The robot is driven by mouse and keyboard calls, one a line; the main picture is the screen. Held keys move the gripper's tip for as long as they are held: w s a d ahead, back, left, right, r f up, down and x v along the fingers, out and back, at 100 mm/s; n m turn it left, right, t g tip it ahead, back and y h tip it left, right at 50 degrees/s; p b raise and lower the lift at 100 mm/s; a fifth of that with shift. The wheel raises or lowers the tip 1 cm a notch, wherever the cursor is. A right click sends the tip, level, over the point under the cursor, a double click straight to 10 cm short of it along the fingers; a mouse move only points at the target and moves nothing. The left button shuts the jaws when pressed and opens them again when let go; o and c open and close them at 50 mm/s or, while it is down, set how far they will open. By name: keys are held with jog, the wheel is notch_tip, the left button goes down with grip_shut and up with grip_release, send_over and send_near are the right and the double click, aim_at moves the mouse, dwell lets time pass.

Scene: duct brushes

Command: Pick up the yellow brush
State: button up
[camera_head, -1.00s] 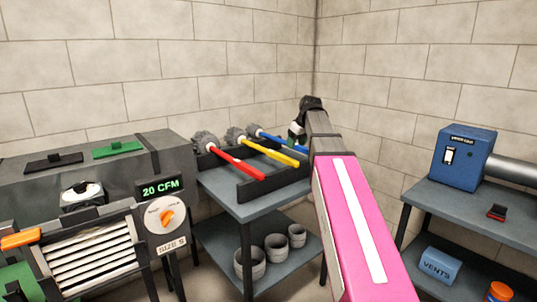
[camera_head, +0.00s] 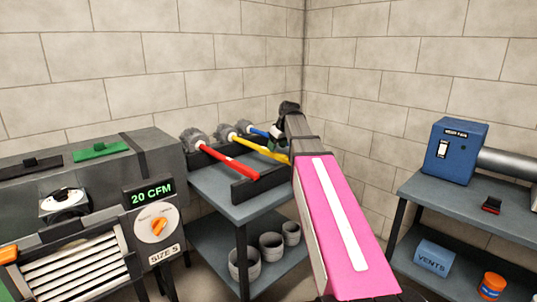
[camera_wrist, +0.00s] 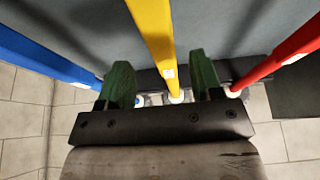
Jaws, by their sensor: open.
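The yellow brush (camera_head: 262,149) lies on the dark rack, its grey bristle head at the back left. It lies between the red brush (camera_head: 230,163) and the blue brush (camera_head: 258,132). My gripper (camera_wrist: 161,72) is open, with green fingers. In the wrist view the yellow handle (camera_wrist: 152,30) runs between the two fingers, with the blue handle (camera_wrist: 45,52) left and the red handle (camera_wrist: 280,58) right. I cannot tell how far above the handle the fingers are. In the head view my arm hides the blue handle's near end and the fingertips are unclear.
The dark rack (camera_head: 246,190) stands on a grey table with several grey cups on its lower shelf. A machine with a 20 CFM display (camera_head: 149,193) stands to the left. A second table with a blue switch box (camera_head: 455,152) is at the right. Block walls stand behind.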

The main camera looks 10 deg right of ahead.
jog(key=x, duration=0.5)
jog(key=shift+w+a+r, duration=0.1)
jog(key=shift+w+a, duration=0.05)
jog(key=shift+a, duration=0.05)
grip_shut()
jog(key=shift+r, duration=0.1)
